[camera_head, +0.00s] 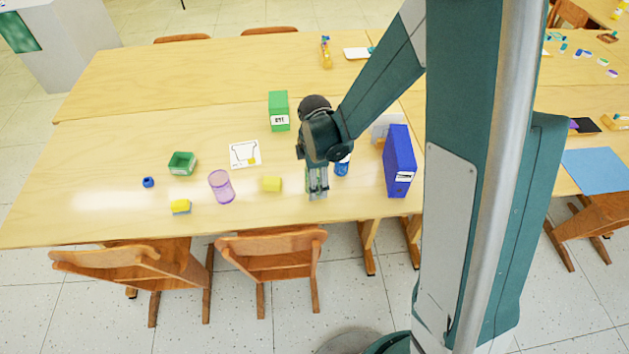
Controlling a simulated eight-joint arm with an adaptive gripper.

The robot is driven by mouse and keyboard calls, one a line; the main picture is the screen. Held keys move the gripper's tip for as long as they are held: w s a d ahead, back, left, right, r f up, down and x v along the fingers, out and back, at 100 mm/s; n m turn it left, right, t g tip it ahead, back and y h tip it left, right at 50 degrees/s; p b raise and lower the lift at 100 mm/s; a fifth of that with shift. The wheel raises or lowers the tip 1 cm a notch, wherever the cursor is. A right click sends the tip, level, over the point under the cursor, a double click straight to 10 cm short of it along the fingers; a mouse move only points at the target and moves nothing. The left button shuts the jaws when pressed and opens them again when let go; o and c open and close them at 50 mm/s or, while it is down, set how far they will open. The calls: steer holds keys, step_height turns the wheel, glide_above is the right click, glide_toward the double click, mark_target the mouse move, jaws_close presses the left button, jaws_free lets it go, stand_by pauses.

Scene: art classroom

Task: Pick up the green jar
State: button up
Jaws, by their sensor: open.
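My gripper (317,190) points down over the right part of the near table, close to its front edge, with its fingers open. A small greenish, see-through shape (317,183) shows between and behind the fingers. It may be the green jar, but the fingers cover most of it and I cannot tell whether they touch it. A blue cup-like thing (342,168) stands just right of the gripper, partly covered by my arm.
A blue binder (399,165) stands to the right. A green upright box (279,108) stands behind. Chairs (270,255) line the front edge.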

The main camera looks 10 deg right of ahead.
steer(key=c, duration=0.9)
steer(key=shift+r, duration=0.15)
steer(key=shift+c, duration=0.2)
step_height(320, 180, up, 10)
steer(key=p, duration=0.2)
stand_by(0.4)
